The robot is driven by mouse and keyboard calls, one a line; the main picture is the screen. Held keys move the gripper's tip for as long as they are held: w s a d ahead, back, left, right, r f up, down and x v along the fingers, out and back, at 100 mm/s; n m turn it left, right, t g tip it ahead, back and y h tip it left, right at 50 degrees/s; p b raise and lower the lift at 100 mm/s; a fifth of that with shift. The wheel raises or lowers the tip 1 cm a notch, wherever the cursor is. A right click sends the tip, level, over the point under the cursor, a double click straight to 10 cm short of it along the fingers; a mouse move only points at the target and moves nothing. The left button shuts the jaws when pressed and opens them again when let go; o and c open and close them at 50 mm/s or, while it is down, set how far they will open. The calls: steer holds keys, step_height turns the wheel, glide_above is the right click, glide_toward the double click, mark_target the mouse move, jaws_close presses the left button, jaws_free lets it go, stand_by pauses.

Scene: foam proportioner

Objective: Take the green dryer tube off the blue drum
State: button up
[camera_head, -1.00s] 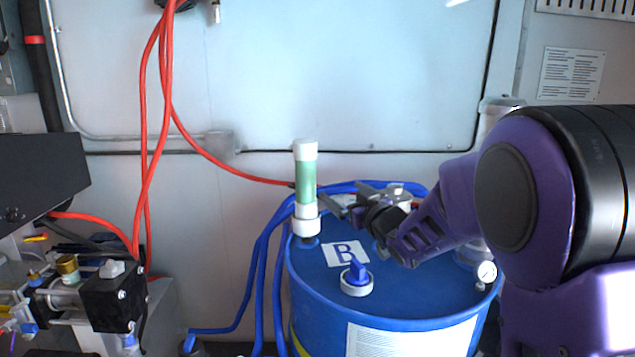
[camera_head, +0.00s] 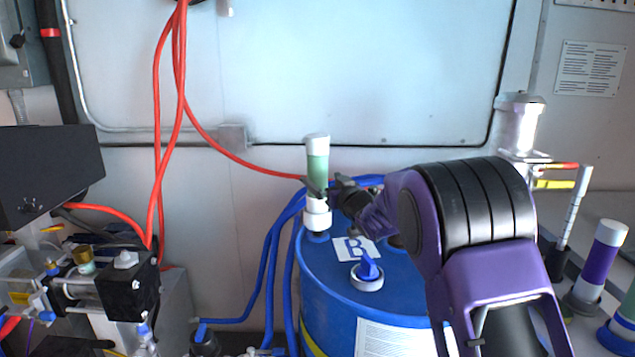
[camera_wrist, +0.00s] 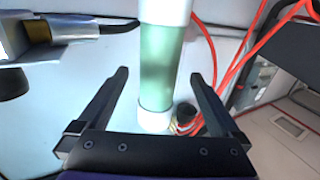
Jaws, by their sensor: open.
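The green dryer tube (camera_head: 317,168) stands upright on the blue drum (camera_head: 335,290), at the drum's back left. It has a white cap on top and a white collar and fitting below. In the wrist view the tube (camera_wrist: 160,70) is between the two open fingers of my gripper (camera_wrist: 160,85), with a gap on each side. My gripper (camera_head: 322,190) reaches the tube's lower part from the right in the head view. I cannot tell whether either finger touches it there. My arm hides the drum's right side.
A blue-handled cap (camera_head: 367,275) and a white label (camera_head: 355,249) are on the drum top. Blue hoses (camera_head: 272,260) run down its left side and red hoses (camera_head: 160,120) hang behind. A purple tube (camera_head: 602,258) stands at the far right.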

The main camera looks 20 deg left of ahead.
mark_target(322, 178)
steer(key=shift+p+x, duration=0.3)
steer(key=shift+x, duration=2.25)
steer(key=shift+f, duration=0.1)
steer(key=shift+c, duration=0.3)
jaws_close()
